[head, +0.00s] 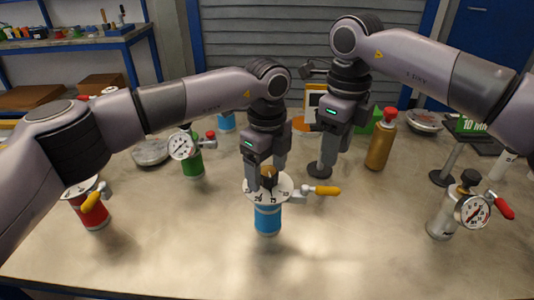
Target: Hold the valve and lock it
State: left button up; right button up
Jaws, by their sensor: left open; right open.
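A blue vessel (267,221) stands upright near the front middle of the table in the head view. It has a white marked dial plate (255,198) on top and a valve with a yellow handle (326,190) pointing right. My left gripper (267,182) is open and points down over the dial plate, its fingers close to the dark knob on top. I cannot tell whether they touch it. My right gripper (322,168) is open and points down behind and right of the blue vessel, apart from the yellow handle.
A red vessel (94,212) stands left, a green gauge vessel (192,162) behind left. A gold bottle (380,145) stands behind right, and a silver gauge vessel (442,222) at right. The table front (330,265) is clear.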

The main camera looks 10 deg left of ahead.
pick_arm(q)
jog(key=shift+f, duration=0.65)
grip_shut()
dwell(0.6)
